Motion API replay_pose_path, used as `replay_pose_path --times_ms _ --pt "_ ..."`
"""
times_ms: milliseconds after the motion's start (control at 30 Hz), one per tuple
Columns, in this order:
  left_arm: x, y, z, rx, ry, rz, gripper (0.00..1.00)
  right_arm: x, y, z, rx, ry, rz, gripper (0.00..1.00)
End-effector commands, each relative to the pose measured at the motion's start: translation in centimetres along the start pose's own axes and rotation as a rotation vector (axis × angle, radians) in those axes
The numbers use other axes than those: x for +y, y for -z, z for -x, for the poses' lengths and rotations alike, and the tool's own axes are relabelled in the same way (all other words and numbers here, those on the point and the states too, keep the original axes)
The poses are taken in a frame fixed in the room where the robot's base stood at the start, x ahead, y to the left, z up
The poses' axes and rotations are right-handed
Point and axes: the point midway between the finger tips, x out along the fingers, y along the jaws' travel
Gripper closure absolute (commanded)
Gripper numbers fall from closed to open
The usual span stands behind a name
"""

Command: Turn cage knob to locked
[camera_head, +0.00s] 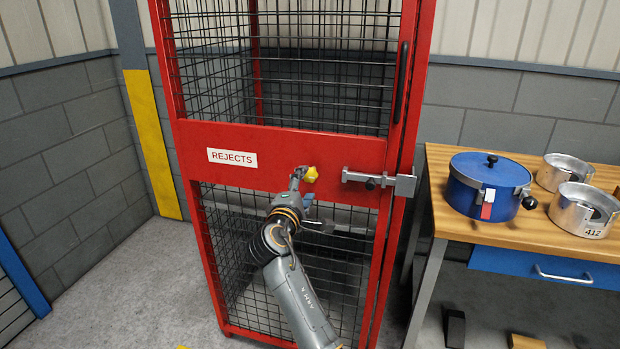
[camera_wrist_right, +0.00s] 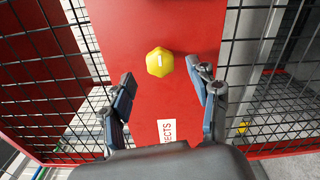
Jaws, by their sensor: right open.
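The yellow cage knob (camera_head: 310,174) sits on the red crossbar of the cage door (camera_head: 350,148), right of the REJECTS label. In the right wrist view the knob (camera_wrist_right: 159,62) is a faceted yellow knob with a short pale mark on its face. My right gripper (camera_head: 302,188) is just in front of the crossbar, close to the knob. In the wrist view its two fingers (camera_wrist_right: 160,74) are spread apart, with the knob seen between and just beyond the tips, untouched as far as I can see. My left gripper is not in view.
A grey metal latch (camera_head: 378,181) sticks out at the right of the crossbar, near the black door handle (camera_head: 401,82). A wooden workbench (camera_head: 520,236) at right holds a blue pot (camera_head: 478,190) and metal pans (camera_head: 583,211). The floor at left is clear.

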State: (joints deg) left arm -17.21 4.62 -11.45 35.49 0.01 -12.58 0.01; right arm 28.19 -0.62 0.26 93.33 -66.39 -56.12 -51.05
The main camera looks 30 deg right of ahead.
Motion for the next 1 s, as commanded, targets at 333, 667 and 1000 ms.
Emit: replay_pose_path --times_ms 333,667,1000 --pt "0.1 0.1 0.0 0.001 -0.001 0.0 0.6 -0.1 0.0 5.4 0.0 0.001 0.0 0.39" --pt "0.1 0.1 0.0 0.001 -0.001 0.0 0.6 0.0 0.0 5.9 -0.001 0.0 0.0 0.39" --pt "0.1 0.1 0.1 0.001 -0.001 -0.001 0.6 -0.7 0.4 5.8 0.012 0.009 0.003 0.39"
